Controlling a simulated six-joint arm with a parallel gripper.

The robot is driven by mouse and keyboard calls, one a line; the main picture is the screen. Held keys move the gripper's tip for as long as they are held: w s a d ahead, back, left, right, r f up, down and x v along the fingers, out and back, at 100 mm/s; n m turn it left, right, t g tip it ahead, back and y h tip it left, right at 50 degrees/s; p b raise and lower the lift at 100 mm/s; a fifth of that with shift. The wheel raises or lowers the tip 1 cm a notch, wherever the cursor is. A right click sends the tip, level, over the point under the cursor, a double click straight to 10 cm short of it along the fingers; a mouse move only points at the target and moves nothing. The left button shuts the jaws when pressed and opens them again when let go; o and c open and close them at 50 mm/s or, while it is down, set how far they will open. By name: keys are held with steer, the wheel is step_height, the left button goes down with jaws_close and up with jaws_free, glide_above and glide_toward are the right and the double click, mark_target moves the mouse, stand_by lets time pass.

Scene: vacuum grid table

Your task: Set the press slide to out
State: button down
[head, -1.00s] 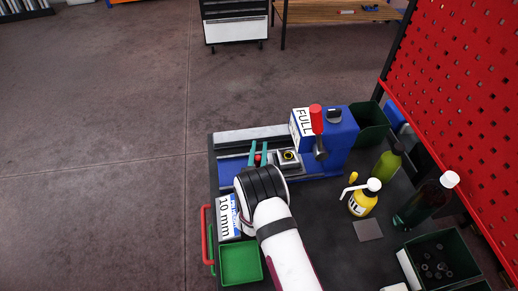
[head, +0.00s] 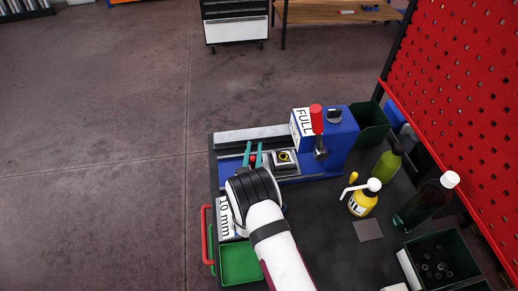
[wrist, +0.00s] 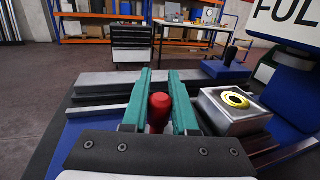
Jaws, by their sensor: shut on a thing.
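The blue press (head: 342,130) stands at the back of the table, with a red-topped lever (head: 317,121) and a FULL sign (head: 303,129). Its slide (head: 283,160) is a metal block with a yellow ring on top, on rails to the left of the press body, clear of the press head. The slide also shows in the wrist view (wrist: 235,118), to the right of my fingers. My gripper (head: 253,153) has its teal fingers closed around a red knob (wrist: 159,110) left of the block. How the knob joins the slide is hidden.
A 10 mm sign (head: 226,216) and a green tray (head: 240,265) lie at the front left. An oil bottle (head: 363,199), a green bottle (head: 388,163) and a dark bottle (head: 428,203) stand at the right. The rails left of my gripper look clear.

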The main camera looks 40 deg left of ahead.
steer(key=s+a, duration=0.5)
steer(key=shift+s+a, duration=0.4)
steer(key=c, duration=0.7)
jaws_free()
steer(key=shift+s+d, duration=0.2)
steer(key=shift+s, duration=0.05)
steer(key=v, duration=1.5)
steer(key=shift+s, duration=0.1)
